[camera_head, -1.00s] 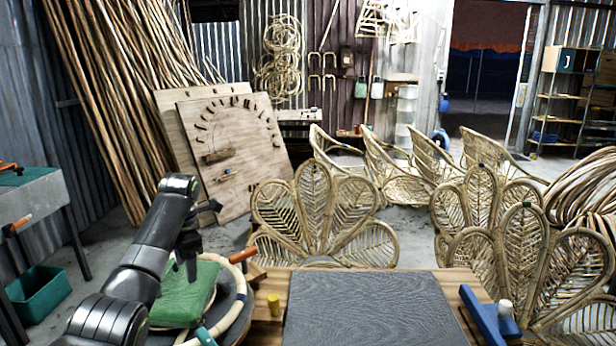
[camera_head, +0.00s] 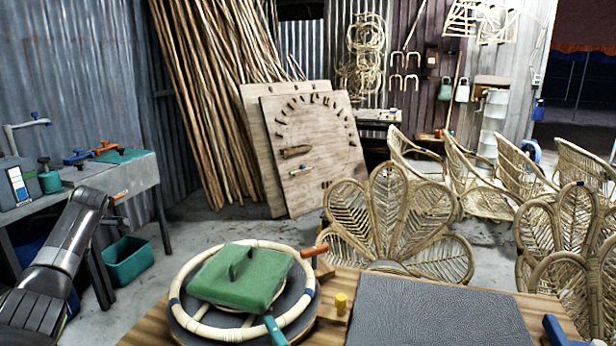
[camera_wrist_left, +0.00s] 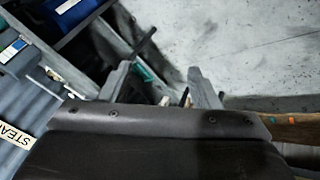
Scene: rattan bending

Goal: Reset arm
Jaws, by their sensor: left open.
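My left arm (camera_head: 60,255) is at the left edge in the head view, beside the round work stand and in front of the metal bench. The fingers of my left gripper are hard to make out there. In the left wrist view my left gripper (camera_wrist_left: 162,86) has its two fingers apart, with nothing held between them and the grey floor beyond. A green pad with a handle (camera_head: 242,277) lies over a pale rattan ring (camera_head: 182,308) on the round stand. My left gripper is clear of both. My right gripper is not in view.
A metal bench (camera_head: 130,175) with clamps stands at the left, near my arm. A green bin (camera_head: 128,262) is on the floor below it. A dark mat (camera_head: 430,310) lies on the wooden table. Rattan chairs (camera_head: 395,225) fill the right. Grey floor is clear behind the stand.

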